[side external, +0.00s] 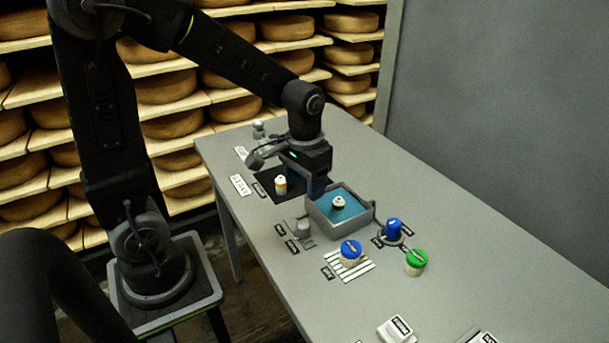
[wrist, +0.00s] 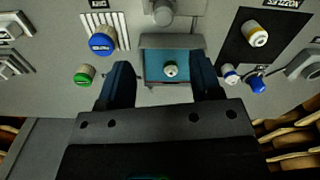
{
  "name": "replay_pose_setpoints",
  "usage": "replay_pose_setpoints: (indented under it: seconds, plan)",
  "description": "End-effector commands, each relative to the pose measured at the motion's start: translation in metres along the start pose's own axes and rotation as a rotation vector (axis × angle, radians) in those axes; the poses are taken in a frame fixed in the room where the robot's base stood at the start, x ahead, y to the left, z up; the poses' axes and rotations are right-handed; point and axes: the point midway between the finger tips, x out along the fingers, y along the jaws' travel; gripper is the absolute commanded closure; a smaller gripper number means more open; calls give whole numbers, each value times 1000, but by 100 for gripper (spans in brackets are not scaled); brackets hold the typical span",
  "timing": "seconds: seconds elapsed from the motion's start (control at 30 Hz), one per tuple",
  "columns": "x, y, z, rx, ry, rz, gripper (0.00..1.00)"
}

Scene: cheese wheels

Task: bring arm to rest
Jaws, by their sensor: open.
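My gripper (side external: 308,182) is over the far side of the small grey tray (side external: 318,214), with its fingers pointing down. In the wrist view my gripper (wrist: 163,74) has its two dark blue fingers wide apart, one on each side of the tray (wrist: 146,41), and nothing is between them. My arm is bent and reaches out over the table.
A yellow-banded white container (side external: 280,185) stands on a black mat. A blue-topped container (side external: 351,250) stands on a striped pad, near a green-topped one (side external: 416,262) and a blue one (side external: 393,229). Shelves of cheese wheels (side external: 167,87) stand behind.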

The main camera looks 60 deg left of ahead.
Motion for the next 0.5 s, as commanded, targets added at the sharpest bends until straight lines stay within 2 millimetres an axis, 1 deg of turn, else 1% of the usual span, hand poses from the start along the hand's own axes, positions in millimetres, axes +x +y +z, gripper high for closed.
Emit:
replay_pose_setpoints:
  seconds: [0.03, 0.17, 0.5]
  plan:
    - [-6, 0, -1, 0, 4, 0, 41]
    - [-14, 0, 0, 0, 1, 0, 41]
    - [-16, 0, 0, 0, 1, 0, 41]
